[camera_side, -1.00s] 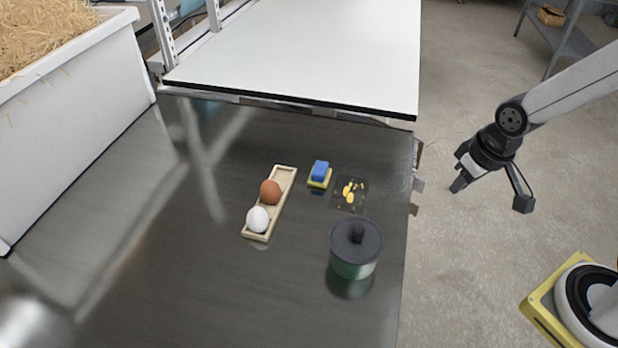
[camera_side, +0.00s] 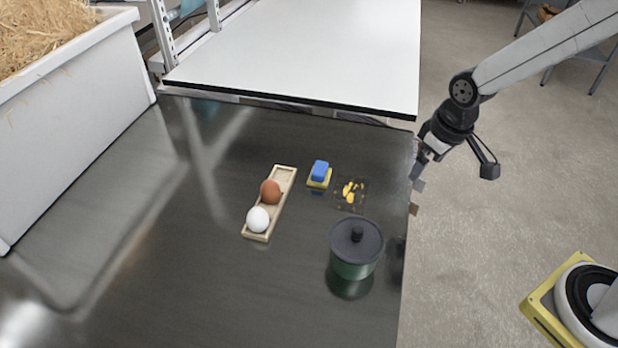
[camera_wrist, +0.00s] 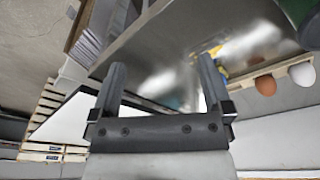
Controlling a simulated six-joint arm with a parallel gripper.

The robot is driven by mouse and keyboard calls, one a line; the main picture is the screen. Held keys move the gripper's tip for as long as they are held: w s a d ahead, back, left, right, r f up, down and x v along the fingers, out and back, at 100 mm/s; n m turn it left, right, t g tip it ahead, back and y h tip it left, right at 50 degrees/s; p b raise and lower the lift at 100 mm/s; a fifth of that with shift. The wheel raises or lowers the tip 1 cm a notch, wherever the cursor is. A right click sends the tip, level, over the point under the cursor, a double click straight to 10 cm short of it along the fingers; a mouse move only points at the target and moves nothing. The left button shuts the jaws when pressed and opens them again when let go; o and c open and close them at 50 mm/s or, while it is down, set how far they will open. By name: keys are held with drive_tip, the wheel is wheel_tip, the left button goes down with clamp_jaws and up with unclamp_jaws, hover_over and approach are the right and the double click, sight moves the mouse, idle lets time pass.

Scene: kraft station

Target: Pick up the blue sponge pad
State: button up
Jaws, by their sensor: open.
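The blue sponge pad (camera_side: 320,168) sits on a yellow block or holder (camera_side: 318,183) on the dark glossy table, right of the wooden egg tray. In the wrist view a small blue and yellow patch (camera_wrist: 223,72) shows beside the right finger, partly hidden by it. My gripper (camera_side: 417,173) is at the table's right edge, right of the pad and well apart from it. In the wrist view its two fingers (camera_wrist: 162,72) are spread wide with nothing between them.
A wooden tray (camera_side: 283,180) holds a brown egg (camera_side: 270,192) and a white egg (camera_side: 258,219). Yellow pieces (camera_side: 349,191) lie right of the pad. A lidded green pot (camera_side: 355,262) stands nearer the front. A white-topped table (camera_side: 310,50) adjoins at the back. The table's left middle is clear.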

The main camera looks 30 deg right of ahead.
drive_tip(key=w+a+n+g, duration=0.1)
drive_tip(key=w+a+n, duration=0.2)
drive_tip(key=w+a, duration=0.45)
drive_tip(key=n+g, duration=0.1)
drive_tip(key=n, duration=0.3)
hover_over(320, 167)
drive_tip(key=shift+s+f, duration=0.15)
drive_tip(key=shift+f, duration=4.45)
drive_tip(key=c, duration=1)
drive_tip(key=shift+r, duration=0.1)
